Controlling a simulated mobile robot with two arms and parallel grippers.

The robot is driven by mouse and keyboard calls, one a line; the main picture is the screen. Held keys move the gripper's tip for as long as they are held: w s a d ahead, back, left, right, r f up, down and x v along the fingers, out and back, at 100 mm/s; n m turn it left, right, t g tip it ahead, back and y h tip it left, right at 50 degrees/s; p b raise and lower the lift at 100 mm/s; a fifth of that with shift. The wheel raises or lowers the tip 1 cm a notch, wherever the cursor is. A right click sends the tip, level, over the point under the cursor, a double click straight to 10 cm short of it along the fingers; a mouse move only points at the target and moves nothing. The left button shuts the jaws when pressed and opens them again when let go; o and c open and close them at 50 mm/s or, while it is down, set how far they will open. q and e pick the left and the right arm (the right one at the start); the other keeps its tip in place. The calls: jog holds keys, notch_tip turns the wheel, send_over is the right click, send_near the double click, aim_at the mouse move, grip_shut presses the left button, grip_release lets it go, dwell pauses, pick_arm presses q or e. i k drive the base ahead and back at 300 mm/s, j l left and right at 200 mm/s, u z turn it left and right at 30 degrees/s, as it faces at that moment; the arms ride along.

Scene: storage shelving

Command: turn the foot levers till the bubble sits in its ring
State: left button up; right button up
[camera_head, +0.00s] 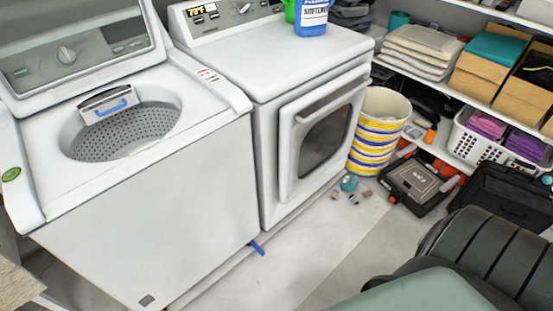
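The top-loading washer (150,220) stands at the left with its lid raised and its drum open. A small green round spot (12,174), which looks like a bubble level, lies on the left rim of its top. It is too small to tell where the bubble sits or to make out the ring. A blue foot lever (257,248) sticks out at floor level by the washer's lower right front corner. Any other foot levers are hidden or out of the picture. Neither of my grippers is in view.
A white dryer (270,165) with a shut front door stands right of the washer, with a blue bottle (311,18) on top. A striped bin (378,130), a black case (418,184) and small litter lie beyond. The floor (285,270) before the machines is mostly clear.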

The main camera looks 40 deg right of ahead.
aim_at(251, 243)
jog(key=l+z, duration=0.1)
jog(key=z, duration=0.65)
